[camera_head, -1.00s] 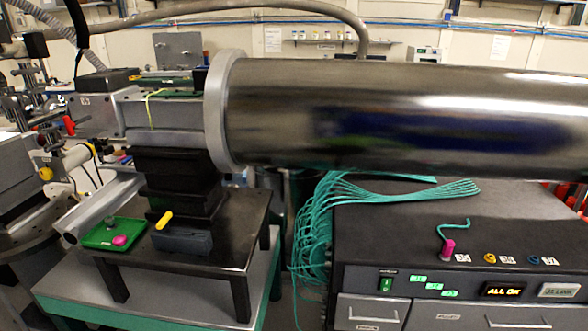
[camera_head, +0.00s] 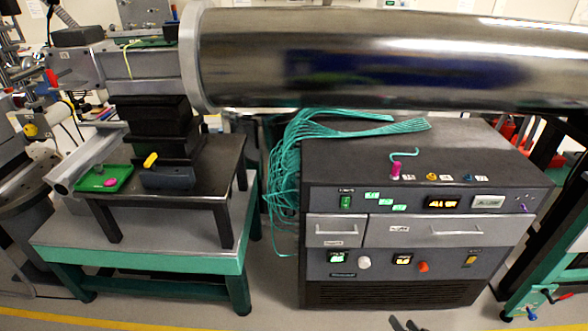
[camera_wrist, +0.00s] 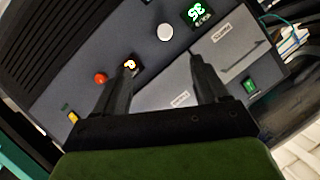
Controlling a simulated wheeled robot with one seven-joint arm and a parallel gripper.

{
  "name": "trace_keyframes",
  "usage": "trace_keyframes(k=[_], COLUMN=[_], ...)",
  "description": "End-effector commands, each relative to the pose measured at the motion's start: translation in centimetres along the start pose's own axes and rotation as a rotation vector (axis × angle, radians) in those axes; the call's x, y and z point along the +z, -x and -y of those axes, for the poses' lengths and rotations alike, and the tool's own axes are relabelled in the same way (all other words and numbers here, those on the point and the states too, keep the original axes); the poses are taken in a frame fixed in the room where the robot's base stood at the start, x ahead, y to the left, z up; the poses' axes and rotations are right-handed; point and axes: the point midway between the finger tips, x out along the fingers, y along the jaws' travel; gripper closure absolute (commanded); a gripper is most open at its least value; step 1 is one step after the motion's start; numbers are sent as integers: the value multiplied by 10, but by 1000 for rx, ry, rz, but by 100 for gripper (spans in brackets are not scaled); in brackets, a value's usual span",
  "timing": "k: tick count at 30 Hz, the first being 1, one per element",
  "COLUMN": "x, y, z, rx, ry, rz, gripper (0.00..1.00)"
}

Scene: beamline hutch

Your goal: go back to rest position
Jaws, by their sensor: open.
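My gripper (camera_wrist: 161,82) shows in the wrist view with its two dark fingers spread apart and nothing between them. Behind the fingers is the front panel of the dark grey control cabinet (camera_wrist: 60,45), which appears tilted and upside down. The panel's white knob (camera_wrist: 165,32), red knob (camera_wrist: 100,78) and green switch (camera_wrist: 250,86) are visible past the fingers. I cannot tell the exact gap between fingertips and panel. In the head view the cabinet (camera_head: 400,285) stands right of centre with both drawers closed.
A large metal cylinder (camera_head: 400,65) spans the top of the head view. Teal cables (camera_head: 283,175) hang down the cabinet's left side. A green-edged table (camera_head: 140,258) stands at left, holding a black stand (camera_head: 215,165) with a green tray (camera_head: 122,174).

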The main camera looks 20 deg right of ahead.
Motion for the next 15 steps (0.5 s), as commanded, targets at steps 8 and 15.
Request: trace_keyframes(k=[8,15], x=[-51,-119], y=[-14,-31], z=[26,84], rx=[-53,-107], ry=[80,191], rz=[108,269], gripper=[27,27])
